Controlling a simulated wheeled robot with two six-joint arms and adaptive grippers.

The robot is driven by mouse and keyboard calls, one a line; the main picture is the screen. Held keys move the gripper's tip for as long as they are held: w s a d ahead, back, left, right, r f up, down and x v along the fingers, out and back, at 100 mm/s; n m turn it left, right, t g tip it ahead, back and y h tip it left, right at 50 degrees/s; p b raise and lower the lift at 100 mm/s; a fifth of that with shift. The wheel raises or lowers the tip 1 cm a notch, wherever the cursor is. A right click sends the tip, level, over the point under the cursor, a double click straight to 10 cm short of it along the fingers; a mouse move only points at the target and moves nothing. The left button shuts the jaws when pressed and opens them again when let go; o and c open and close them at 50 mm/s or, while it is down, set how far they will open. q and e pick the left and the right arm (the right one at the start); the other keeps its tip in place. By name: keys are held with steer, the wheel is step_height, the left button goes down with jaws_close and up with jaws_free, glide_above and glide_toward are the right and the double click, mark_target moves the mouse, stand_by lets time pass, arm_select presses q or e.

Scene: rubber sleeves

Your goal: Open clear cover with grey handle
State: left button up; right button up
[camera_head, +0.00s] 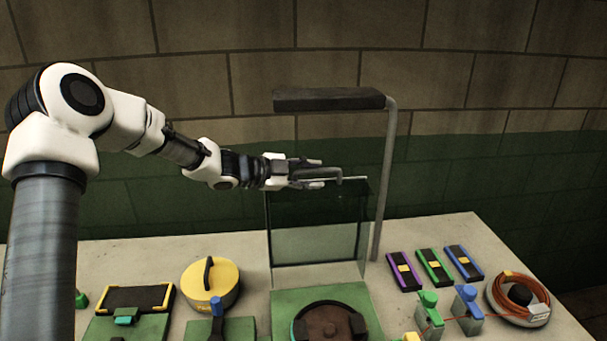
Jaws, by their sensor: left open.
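The clear cover (318,240) stands raised, nearly upright, behind a green base plate (290,301) in the middle of the table. Its grey handle (353,178) is at the cover's top edge. My left gripper (318,173) reaches in from the left at the height of the handle. Its jaws are open, with the handle's bar at or between the fingers; contact is not clear. A round dark device (328,322) sits on the green plate in front of the cover, cut off below. My right gripper is out of view.
A lamp (330,100) on a grey post stands behind the cover. At left are a yellow round container (210,284) and a black-and-yellow tray (133,298). At right are purple, green and blue devices (435,267) and an orange cable coil (517,297).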

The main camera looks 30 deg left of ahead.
arm_select(q)
steer(key=shift+s+a, duration=0.2)
steer(key=shift+a, duration=0.2)
step_height(320, 180, up, 3)
glide_above(267, 201)
steer(key=shift+w+d, duration=0.35)
steer(key=shift+s+a, duration=0.1)
steer(key=shift+s, duration=0.15)
steer(key=shift+s+a, duration=0.15)
steer(key=shift+a, duration=0.05)
steer(key=shift+s+a+r, duration=0.1)
steer(key=shift+s+a, duration=0.1)
steer(key=shift+s, duration=0.1)
steer(key=shift+w, duration=0.15)
